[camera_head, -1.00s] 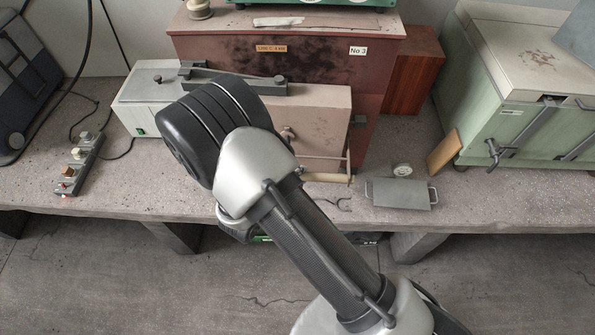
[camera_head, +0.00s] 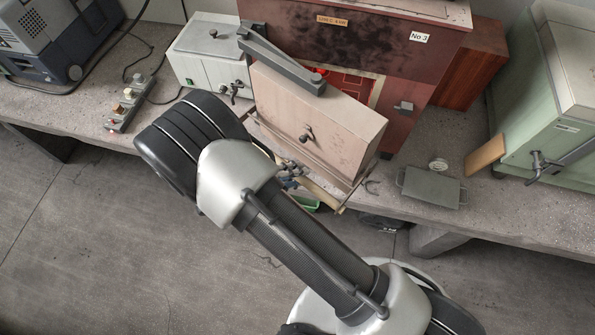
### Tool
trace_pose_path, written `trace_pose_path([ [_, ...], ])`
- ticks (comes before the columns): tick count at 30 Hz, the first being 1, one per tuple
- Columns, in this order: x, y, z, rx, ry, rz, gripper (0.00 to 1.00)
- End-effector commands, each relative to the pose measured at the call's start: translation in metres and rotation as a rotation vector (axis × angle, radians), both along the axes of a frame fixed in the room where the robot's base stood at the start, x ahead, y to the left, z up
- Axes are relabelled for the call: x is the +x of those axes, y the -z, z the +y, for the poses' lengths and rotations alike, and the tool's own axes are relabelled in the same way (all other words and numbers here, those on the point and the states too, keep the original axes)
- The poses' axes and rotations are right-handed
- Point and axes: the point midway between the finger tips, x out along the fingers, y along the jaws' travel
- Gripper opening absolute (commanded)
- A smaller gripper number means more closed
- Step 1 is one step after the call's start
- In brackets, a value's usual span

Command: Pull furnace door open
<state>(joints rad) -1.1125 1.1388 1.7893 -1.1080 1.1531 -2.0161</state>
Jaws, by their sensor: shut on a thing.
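The furnace (camera_head: 345,40) is a dark red box labelled No 3 at the back of the bench. Its thick pinkish door (camera_head: 330,120) stands partly open, swung out toward me, with a gap on its right showing the red interior front. A pale wooden handle bar (camera_head: 328,196) runs along the door's lower front. My gripper (camera_head: 292,174) is at this bar, low in front of the door, and is shut on it. My arm hides most of the gripper and the bar's left part.
A grey hinge arm (camera_head: 280,62) spans the door's top. A white-green control box (camera_head: 208,55) stands left of the door. The floor in front is free.

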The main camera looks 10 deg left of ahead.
Motion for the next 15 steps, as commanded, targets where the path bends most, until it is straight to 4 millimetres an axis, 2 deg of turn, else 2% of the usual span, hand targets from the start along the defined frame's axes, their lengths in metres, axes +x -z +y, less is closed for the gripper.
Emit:
trace_pose_path([
  [9,0.0011,-0.0015,0.0004,-0.004,-0.004,-0.001,0.42],
  [15,0.0008,-0.0013,-0.0002,-0.004,-0.004,-0.001,0.42],
])
